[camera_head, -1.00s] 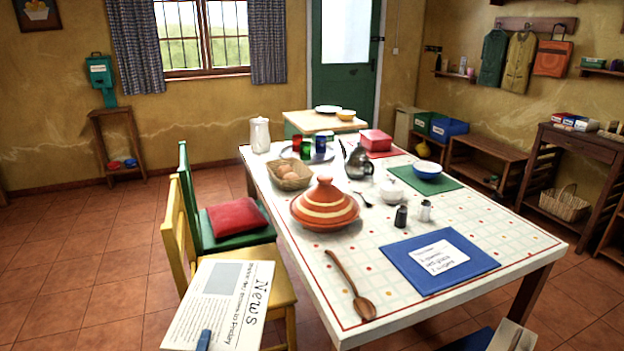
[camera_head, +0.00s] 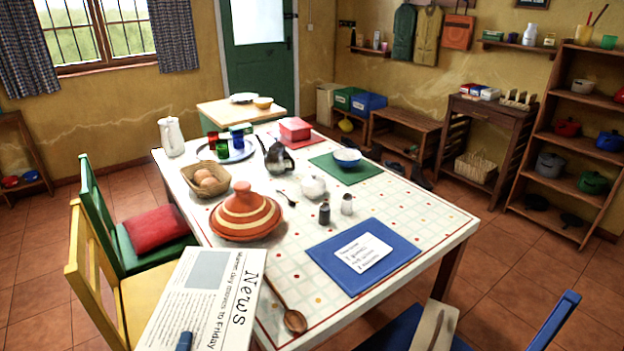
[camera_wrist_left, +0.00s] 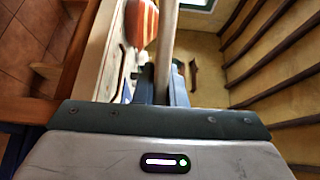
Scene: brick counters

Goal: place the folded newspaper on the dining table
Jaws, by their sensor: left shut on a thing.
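The folded newspaper (camera_head: 205,300), white with a "News" heading, is at the lower left of the head view. My left gripper (camera_head: 184,341) is shut on its near edge; only a small blue-grey finger part shows. In the left wrist view the newspaper (camera_wrist_left: 166,50) appears edge-on as a pale strip between the dark fingers (camera_wrist_left: 164,92). The paper is held up, overlapping the yellow chair and the near left edge of the dining table (camera_head: 440,217) in the picture. Its exact height above the table cannot be told.
On the table are a wooden spoon (camera_head: 294,320) beside the newspaper, an orange tagine (camera_head: 246,216), a blue mat (camera_head: 335,262) with a card, shakers and an egg basket (camera_head: 205,182). Yellow (camera_head: 88,265) and green chairs stand left. Bare tablecloth shows at right (camera_head: 420,210).

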